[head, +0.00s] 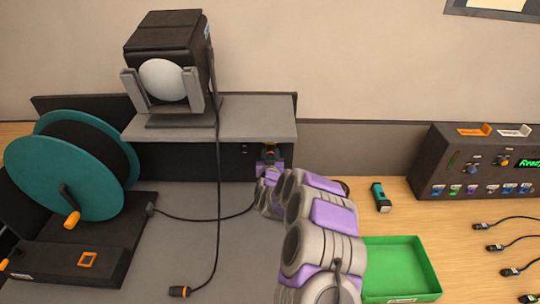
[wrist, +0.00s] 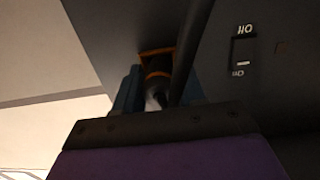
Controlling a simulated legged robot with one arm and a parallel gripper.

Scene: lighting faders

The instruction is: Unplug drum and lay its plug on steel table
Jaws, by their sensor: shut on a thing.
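The drum (head: 75,165) is a teal cable reel with an orange-knobbed crank, standing at the left. Its dark cable (head: 205,219) runs right across the grey steel table (head: 180,245) and up behind my arm. My gripper (head: 270,160) is at the dark panel under the grey shelf, shut on a dark plug (wrist: 157,85). In the wrist view the plug lies between the fingers, its far end at an orange-edged socket (wrist: 157,54). I cannot tell how deeply it sits. The plug is mostly hidden in the head view.
A lamp (head: 165,70) stands on the shelf (head: 255,119); its cable hangs to a loose plug (head: 179,291) on the steel table. A switch (wrist: 243,50) is beside the socket. A green tray (head: 400,265), torch (head: 381,197) and control box (head: 480,168) are right.

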